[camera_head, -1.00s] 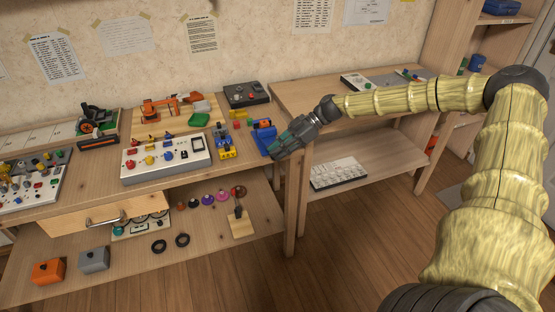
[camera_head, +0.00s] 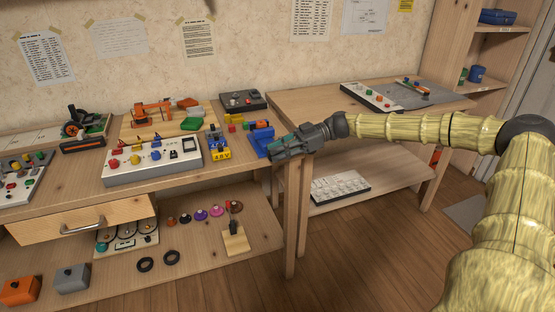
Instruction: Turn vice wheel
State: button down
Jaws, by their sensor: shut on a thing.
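A blue vice (camera_head: 262,134) is at the right end of the left workbench, by its front edge. My gripper (camera_head: 277,149) reaches in from the right and is at the vice's right side, nearly level. It is shut on the vice wheel, which its fingers hide almost wholly. I cannot make out the wheel's outline or its angle.
A blue and yellow device (camera_head: 219,145) and a white control panel (camera_head: 152,162) stand left of the vice. A second bench (camera_head: 305,103) is under my arm, with a white button panel (camera_head: 370,97). A drawer (camera_head: 82,222) juts out below.

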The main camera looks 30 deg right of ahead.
jog(key=shift+w+d+y+b, duration=0.1)
jog(key=shift+y+b, duration=0.2)
jog(key=shift+b, duration=0.2)
jog(key=c, duration=1.7)
grip_release()
jog(key=v, duration=1.2)
jog(key=shift+d, duration=0.2)
